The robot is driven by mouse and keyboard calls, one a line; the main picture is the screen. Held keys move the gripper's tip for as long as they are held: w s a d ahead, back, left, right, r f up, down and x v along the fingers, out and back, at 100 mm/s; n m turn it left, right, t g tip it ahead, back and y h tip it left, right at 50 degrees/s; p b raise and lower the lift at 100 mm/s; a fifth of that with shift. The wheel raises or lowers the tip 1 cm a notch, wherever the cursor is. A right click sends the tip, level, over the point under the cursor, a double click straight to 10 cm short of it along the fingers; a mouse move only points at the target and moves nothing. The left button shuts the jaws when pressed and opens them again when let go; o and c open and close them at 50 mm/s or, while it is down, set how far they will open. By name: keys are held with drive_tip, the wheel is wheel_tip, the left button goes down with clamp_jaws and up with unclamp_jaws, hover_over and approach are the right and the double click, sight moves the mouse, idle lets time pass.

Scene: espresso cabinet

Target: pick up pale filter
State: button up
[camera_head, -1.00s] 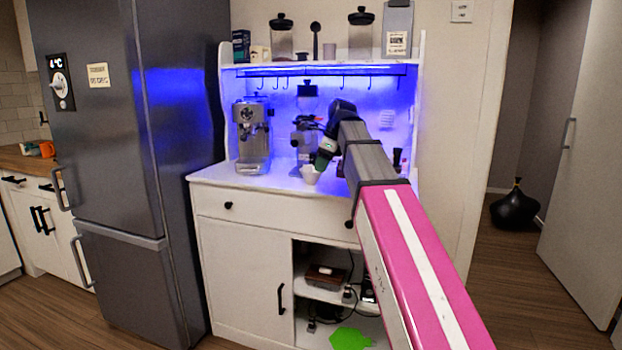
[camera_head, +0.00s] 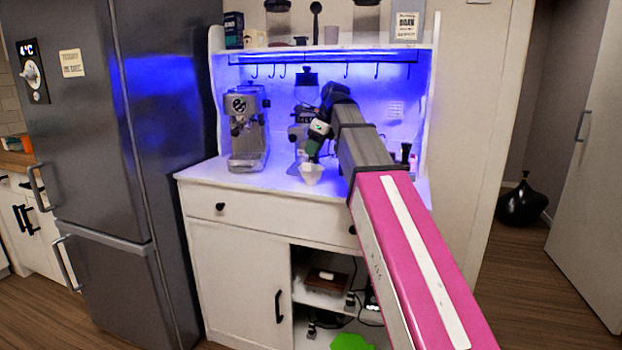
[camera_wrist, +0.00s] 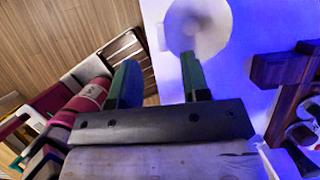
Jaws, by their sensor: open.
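The pale filter (camera_head: 311,174) is a small white cone, wide at the top, on the cabinet's white counter near its front edge. In the wrist view it is a whitish round shape (camera_wrist: 208,22) at the top, right of centre. My gripper (camera_head: 315,150) points down just above the filter in the head view. In the wrist view its two green fingers (camera_wrist: 157,68) stand apart with nothing between them. The right fingertip overlaps the filter's lower edge in the picture; I cannot tell whether they touch.
An espresso machine (camera_head: 247,128) stands left of the filter. A grinder (camera_head: 303,125) stands behind, partly hidden by my arm. Hooks hang from a rail (camera_head: 320,58) above. The counter (camera_head: 265,182) is bare along its front left. A tall fridge (camera_head: 165,130) borders the cabinet's left.

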sight(307, 164)
drive_tip(key=shift+x, duration=3.5)
drive_tip(key=shift+d, duration=0.1)
clamp_jaws()
